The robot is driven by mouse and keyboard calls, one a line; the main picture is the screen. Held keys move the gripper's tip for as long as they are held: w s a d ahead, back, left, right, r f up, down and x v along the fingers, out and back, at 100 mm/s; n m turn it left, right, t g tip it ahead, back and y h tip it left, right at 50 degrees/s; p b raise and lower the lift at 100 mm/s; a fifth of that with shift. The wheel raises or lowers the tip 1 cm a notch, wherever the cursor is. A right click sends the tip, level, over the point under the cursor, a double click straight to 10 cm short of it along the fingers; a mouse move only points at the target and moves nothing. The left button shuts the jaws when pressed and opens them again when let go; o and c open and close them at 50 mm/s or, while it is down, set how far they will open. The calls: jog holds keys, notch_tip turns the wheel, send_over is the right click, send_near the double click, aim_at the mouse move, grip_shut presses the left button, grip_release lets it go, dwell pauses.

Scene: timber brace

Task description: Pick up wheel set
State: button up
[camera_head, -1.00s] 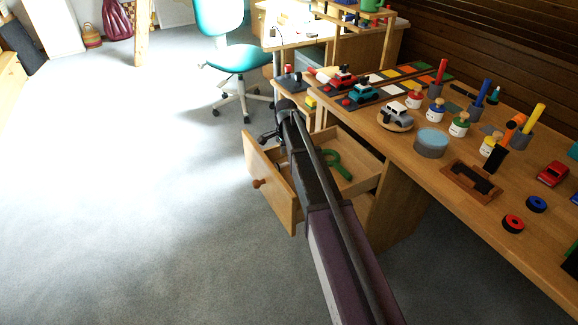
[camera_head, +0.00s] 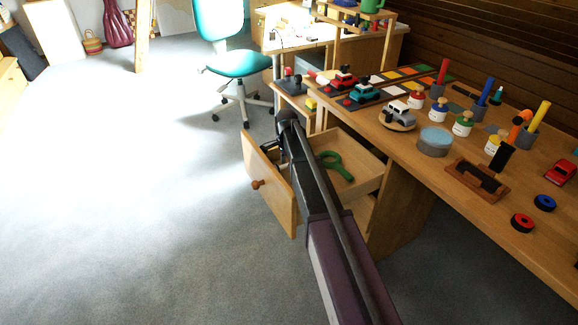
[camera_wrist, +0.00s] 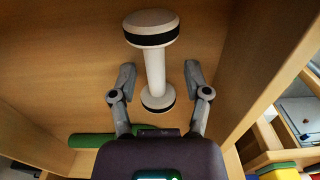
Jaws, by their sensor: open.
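The wheel set (camera_wrist: 155,70) shows in the wrist view as a pale axle with a round, black-banded wheel at each end. It lies in the open wooden drawer (camera_head: 356,180). My gripper (camera_wrist: 160,75) is open, with one finger on each side of the axle and a visible gap on both sides. Whether the fingertips are down at axle height is hard to tell. In the head view my gripper (camera_head: 283,152) is inside the drawer behind its front panel, and my arm and the panel hide the wheel set.
A green curved object (camera_head: 336,165) lies in the drawer near my gripper; it also shows in the wrist view (camera_wrist: 92,140). The drawer front (camera_head: 268,182) and side walls stand close around. The workbench (camera_head: 405,152) above holds toy cars, paint pots and several small items.

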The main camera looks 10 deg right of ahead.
grip_shut()
dwell(0.3)
jog(key=shift+r, duration=0.2)
notch_tip(320, 180, up, 10)
jog(key=p, duration=1)
jog(key=shift+f, duration=0.2)
dwell(0.5)
